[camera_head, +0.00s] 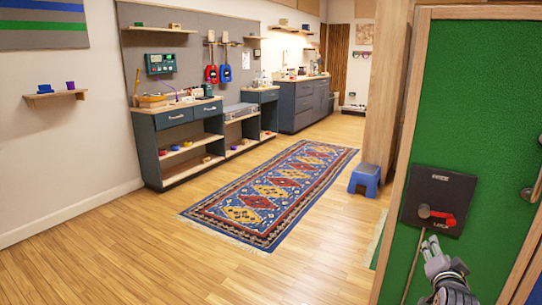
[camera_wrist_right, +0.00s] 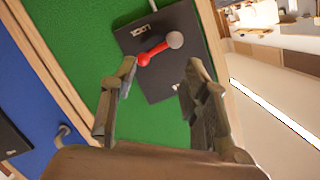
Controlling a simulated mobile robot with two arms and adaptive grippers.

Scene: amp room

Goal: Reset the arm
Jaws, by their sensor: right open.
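My right gripper (camera_head: 434,248) is at the lower right of the head view, in front of a green panel (camera_head: 470,100). In the wrist view its two fingers (camera_wrist_right: 160,72) are spread apart with nothing between them. A black box (camera_head: 436,188) is mounted on the panel just above the gripper. It bears a red lever (camera_head: 440,215) with a round knob at its left end. In the wrist view the red lever (camera_wrist_right: 152,53) and its grey knob (camera_wrist_right: 175,40) lie just beyond the fingertips, apparently untouched. My left gripper is not in view.
A wooden frame (camera_head: 408,130) edges the green panel. A metal handle (camera_head: 532,192) is at the right edge. A small blue stool (camera_head: 365,179) stands on the floor left of the panel. A patterned rug (camera_head: 280,190) and open wooden floor lie further left, before dark cabinets (camera_head: 300,105).

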